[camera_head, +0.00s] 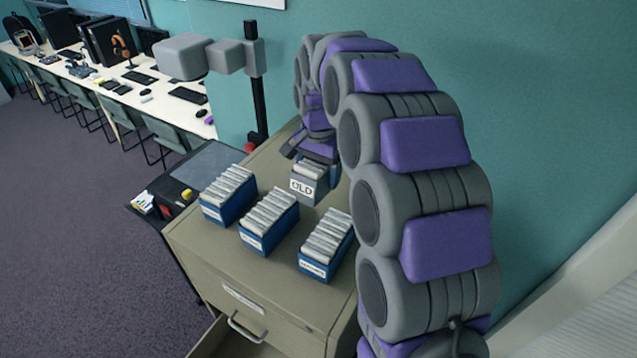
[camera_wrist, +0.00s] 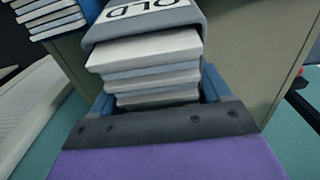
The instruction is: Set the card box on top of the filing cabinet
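The beige filing cabinet (camera_head: 205,252) stands against the teal wall, and its top shows at both sides in the wrist view (camera_wrist: 262,62). A grey card box labelled OLD (camera_head: 309,186), filled with white cards, is at the rear of the cabinet top. Whether its base touches the top is unclear. In the wrist view the same OLD box (camera_wrist: 108,32) is directly ahead of my gripper. My gripper (camera_head: 318,152) is right behind the box, with its fingers mostly hidden, so its grip cannot be made out.
Three blue card boxes stand in front on the cabinet top: left (camera_head: 229,206), middle (camera_head: 266,236) and right (camera_head: 325,261). A lower drawer (camera_head: 212,341) is partly open. A dark side table (camera_head: 205,168) stands to the left. A long desk with chairs lines the back wall.

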